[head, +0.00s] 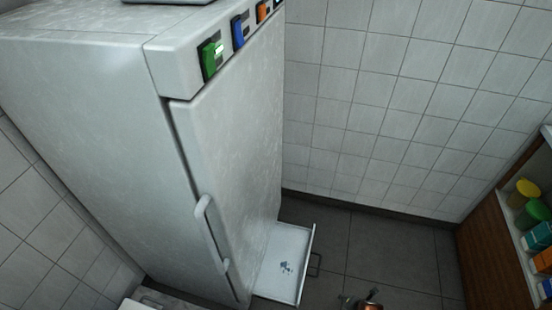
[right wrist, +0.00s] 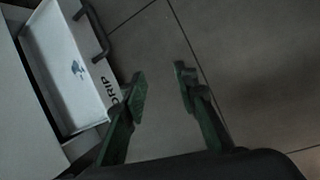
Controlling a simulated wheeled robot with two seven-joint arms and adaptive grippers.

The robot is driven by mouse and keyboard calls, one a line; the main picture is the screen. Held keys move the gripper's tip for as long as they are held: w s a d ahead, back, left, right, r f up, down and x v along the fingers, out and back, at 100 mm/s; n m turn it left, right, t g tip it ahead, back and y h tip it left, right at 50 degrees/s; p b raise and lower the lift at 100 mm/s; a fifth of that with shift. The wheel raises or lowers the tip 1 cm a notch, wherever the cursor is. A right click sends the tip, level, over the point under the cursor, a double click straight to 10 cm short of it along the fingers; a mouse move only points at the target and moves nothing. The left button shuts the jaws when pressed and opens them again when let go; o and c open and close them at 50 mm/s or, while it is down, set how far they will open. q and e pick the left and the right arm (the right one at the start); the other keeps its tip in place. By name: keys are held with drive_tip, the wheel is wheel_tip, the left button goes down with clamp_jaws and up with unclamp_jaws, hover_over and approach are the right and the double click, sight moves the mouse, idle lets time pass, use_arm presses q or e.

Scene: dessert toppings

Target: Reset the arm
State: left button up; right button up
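My right gripper (right wrist: 160,80) shows in the right wrist view with its two greenish fingers apart and only floor tile between them. It is empty and lies to the right of a pulled-out white drip tray (right wrist: 68,65) marked "DRIP", apart from it. The tray also shows in the head view (head: 292,240), at the foot of a tall pale cabinet (head: 235,140). A small blue mark or spill lies in the tray. A small dark and copper-coloured part shows at the bottom edge of the head view; I cannot tell what it is. My left gripper is not in view.
The cabinet door is shut, with a vertical handle (head: 211,235) and coloured switches (head: 213,57) above. A wooden shelf (head: 495,245) with coloured containers stands at the right. The tiled floor (head: 390,250) between is mostly clear, up to a tiled wall (head: 400,110).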

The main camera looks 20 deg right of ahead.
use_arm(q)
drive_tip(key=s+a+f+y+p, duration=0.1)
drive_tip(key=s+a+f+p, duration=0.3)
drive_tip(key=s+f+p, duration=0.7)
use_arm(e)
drive_tip(key=s+d+m+g+p, duration=0.1)
drive_tip(key=s+d+m+p, duration=0.2)
drive_tip(key=s+m, duration=1.3)
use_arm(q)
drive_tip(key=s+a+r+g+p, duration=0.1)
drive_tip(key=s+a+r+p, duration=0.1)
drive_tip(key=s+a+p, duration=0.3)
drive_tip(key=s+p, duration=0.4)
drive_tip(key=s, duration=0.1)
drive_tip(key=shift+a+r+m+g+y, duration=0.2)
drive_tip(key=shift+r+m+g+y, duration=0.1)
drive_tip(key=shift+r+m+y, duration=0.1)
use_arm(e)
drive_tip(key=s+a+m+g, duration=0.1)
drive_tip(key=s+a+m, duration=0.1)
drive_tip(key=s, duration=0.8)
drive_tip(key=s+a+m+g, duration=0.1)
drive_tip(key=s+a+m, duration=0.2)
drive_tip(key=s, duration=0.7)
drive_tip(key=s+a+m+g+y, duration=0.1)
drive_tip(key=s+a+m, duration=0.2)
drive_tip(key=s, duration=0.8)
drive_tip(key=a+f, duration=0.1)
drive_tip(key=a, duration=0.1)
drive_tip(key=shift+a, duration=0.3)
